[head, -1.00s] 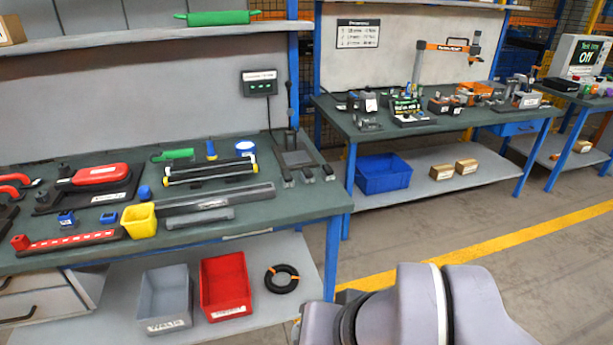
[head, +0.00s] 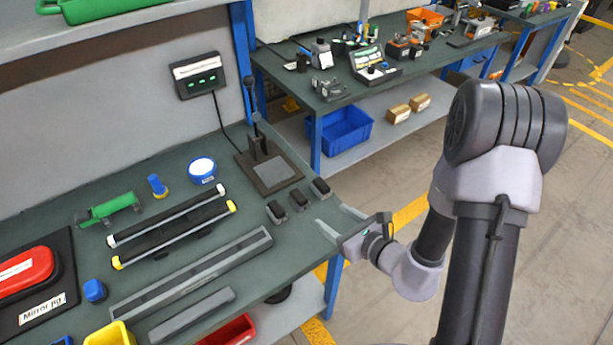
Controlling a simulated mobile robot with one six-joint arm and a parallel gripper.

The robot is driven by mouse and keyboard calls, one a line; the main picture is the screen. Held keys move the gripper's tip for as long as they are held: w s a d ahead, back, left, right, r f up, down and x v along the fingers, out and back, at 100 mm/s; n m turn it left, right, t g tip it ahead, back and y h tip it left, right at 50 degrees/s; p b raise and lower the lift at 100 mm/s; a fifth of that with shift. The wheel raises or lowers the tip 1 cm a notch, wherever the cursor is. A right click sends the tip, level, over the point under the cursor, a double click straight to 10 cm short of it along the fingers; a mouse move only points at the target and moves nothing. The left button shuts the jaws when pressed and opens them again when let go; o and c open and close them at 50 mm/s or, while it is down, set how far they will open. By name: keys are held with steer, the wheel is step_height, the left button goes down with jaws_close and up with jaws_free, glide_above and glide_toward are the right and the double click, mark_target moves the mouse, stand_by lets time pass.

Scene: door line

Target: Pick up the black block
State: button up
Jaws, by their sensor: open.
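Three small black blocks lie in a slanting row near the right edge of the dark green workbench (head: 150,190): the left block (head: 277,212), the middle block (head: 298,200) and the right block (head: 320,187). They look alike, and I cannot tell which one is meant. My gripper (head: 330,215) is at the bench's right edge, just to the lower right of the row. Its two pale fingers are apart and point toward the blocks, with nothing between them. It appears not to touch any block.
A black stand with a grey base plate (head: 272,172) is just behind the blocks. Long grey rails (head: 190,275) and two capped bars (head: 170,228) lie to the left. A blue tape roll (head: 202,170) is further back. A second bench (head: 370,80) stands behind, with floor between.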

mark_target(299, 198)
steer(key=b+x, duration=0.1)
steer(key=x, duration=0.4)
steer(key=b+x, duration=0.1)
steer(key=x, duration=0.4)
steer(key=a+b+x, duration=0.1)
steer(key=x, duration=0.4)
steer(key=shift+s+a+b, duration=0.15)
steer(key=shift+a+b, duration=0.15)
jaws_close()
